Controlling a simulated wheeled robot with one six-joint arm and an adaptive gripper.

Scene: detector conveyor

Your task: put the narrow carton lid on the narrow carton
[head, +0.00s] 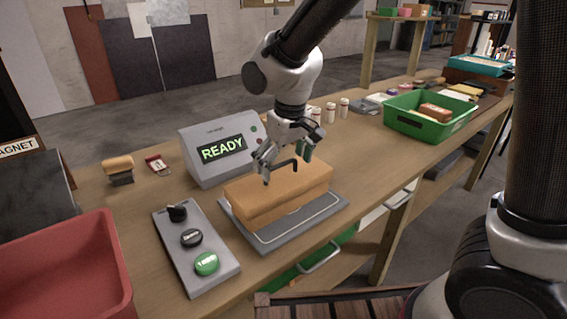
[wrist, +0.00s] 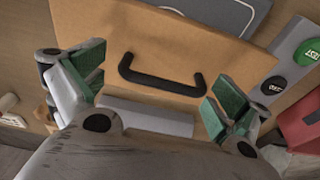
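An orange-brown carton (head: 270,207) sits on a grey plate (head: 335,214) in front of the READY display. A black handle (head: 292,163) stands on its flat brown top, which looks like the narrow carton lid (wrist: 205,55); I cannot tell how it is seated on the carton. My gripper (head: 284,164) is just above this top, pointing down. In the wrist view its green-padded fingers (wrist: 155,95) are spread wide, one beyond each end of the handle (wrist: 160,78). Nothing is between them in a grip.
A grey panel with round buttons (head: 195,247) lies left of the plate, and a red bin (head: 70,270) is at the far left. The READY display box (head: 220,150) stands close behind the carton. A green crate (head: 430,117) and several small bottles (head: 330,112) are farther right.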

